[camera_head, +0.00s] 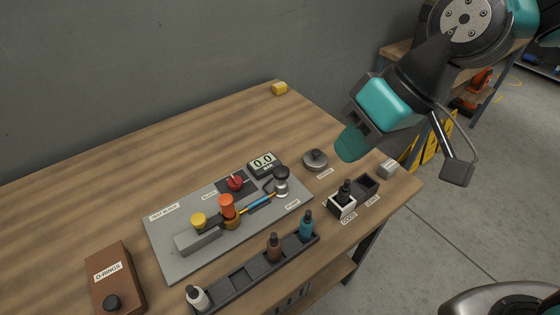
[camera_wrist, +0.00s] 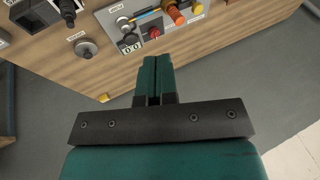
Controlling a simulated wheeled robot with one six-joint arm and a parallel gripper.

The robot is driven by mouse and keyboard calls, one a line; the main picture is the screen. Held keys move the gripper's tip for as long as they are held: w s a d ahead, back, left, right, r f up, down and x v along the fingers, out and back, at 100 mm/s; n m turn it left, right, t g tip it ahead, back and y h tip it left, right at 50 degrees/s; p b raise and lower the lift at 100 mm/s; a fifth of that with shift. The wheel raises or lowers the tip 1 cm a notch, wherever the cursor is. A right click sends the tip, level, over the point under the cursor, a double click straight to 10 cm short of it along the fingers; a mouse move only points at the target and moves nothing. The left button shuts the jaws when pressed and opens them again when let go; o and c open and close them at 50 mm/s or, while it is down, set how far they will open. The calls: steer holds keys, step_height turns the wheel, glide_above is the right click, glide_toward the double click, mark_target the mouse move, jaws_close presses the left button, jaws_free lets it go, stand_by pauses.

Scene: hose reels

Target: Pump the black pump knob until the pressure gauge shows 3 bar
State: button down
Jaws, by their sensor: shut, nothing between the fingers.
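The pump (camera_head: 281,187) stands at the right end of the grey test plate (camera_head: 180,265), near the PUMP label, with a dark rounded knob (camera_head: 281,171) on top. The digital pressure gauge (camera_head: 263,162) beside it reads 0.0. My gripper (camera_head: 350,148) hangs above the table, to the right of the pump and apart from it. Its teal fingers are closed together and empty, as the wrist view also shows (camera_wrist: 155,80). In the wrist view the pump (camera_wrist: 124,23) and gauge (camera_wrist: 128,44) are upside down, beyond the fingertips.
The plate also carries a red knob (camera_head: 235,182), an orange-topped fitting (camera_head: 227,205) and a yellow cap (camera_head: 198,220). A bottle rack (camera_head: 228,287) lies in front. The table's back is mostly clear.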

steer(key=w+a+f+y+p, duration=0.1)
steer(key=w+a+p, duration=0.2)
steer(key=w+a, duration=0.35)
steer(key=m+t+y+p, duration=0.2)
steer(key=t+p, duration=0.1)
steer(key=p, duration=0.1)
glide_above(283, 169)
step_height(283, 169, down, 7)
steer(key=shift+f, duration=0.15)
step_height(283, 169, down, 9)
steer(key=b, duration=0.6)
stand_by(1.0)
steer(key=shift+f+b, duration=0.3)
steer(key=shift+b, duration=0.3)
